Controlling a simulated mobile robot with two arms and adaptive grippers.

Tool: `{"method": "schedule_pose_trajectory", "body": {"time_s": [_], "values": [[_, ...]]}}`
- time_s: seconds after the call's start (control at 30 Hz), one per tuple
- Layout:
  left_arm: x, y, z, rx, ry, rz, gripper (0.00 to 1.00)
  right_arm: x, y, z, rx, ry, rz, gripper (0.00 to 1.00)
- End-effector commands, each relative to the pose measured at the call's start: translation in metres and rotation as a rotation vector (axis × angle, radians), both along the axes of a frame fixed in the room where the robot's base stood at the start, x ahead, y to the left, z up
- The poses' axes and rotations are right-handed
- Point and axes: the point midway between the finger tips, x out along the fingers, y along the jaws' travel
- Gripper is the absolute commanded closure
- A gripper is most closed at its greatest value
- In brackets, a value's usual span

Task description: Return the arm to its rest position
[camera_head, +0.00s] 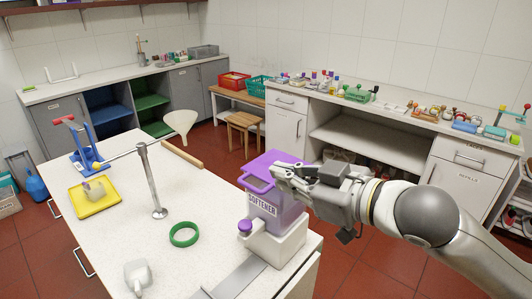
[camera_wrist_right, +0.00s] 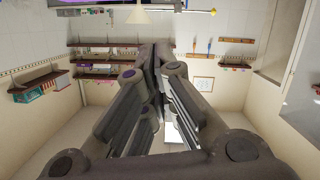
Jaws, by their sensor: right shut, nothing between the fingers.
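My right arm reaches in from the lower right in the camera_head view. Its gripper (camera_head: 280,174) is shut and empty, close to the upper right side of the purple softener container (camera_head: 262,207). I cannot tell whether it touches the container. In the right wrist view the dark fingers (camera_wrist_right: 157,62) come together with nothing between them, and the far wall and shelves show beyond. My left gripper is not in view.
The softener container stands in a white base (camera_head: 285,245) on the white table (camera_head: 150,235). A green ring (camera_head: 184,245), a metal post (camera_head: 152,180), a yellow tray (camera_head: 77,203) and a white jug (camera_head: 138,277) are also there. Red floor lies right of the table.

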Motion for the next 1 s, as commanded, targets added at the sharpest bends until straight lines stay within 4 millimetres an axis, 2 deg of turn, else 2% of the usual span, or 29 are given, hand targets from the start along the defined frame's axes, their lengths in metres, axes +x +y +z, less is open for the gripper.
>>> {"method": "schedule_pose_trajectory", "body": {"time_s": [0.17, 0.27, 0.47, 0.57, 0.77, 0.9, 1.0], "values": [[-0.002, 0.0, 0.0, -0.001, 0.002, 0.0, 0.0, -0.002, 0.001, -0.043, -0.003, 0.069, -0.037, 1.0], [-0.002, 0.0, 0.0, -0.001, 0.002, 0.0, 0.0, -0.005, -0.002, -0.076, -0.009, 0.124, -0.08, 1.0], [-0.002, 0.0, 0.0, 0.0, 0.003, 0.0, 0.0, -0.019, -0.018, -0.146, -0.029, 0.257, -0.192, 1.0], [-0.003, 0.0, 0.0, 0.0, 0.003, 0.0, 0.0, -0.032, -0.029, -0.182, -0.047, 0.338, -0.257, 1.0], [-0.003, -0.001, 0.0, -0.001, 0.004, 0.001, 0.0, -0.074, -0.059, -0.258, -0.102, 0.53, -0.4, 1.0], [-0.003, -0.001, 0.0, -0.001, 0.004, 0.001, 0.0, -0.117, -0.083, -0.306, -0.157, 0.677, -0.499, 1.0], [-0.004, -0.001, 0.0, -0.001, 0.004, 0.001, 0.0, -0.148, -0.097, -0.333, -0.197, 0.772, -0.559, 1.0]]}}
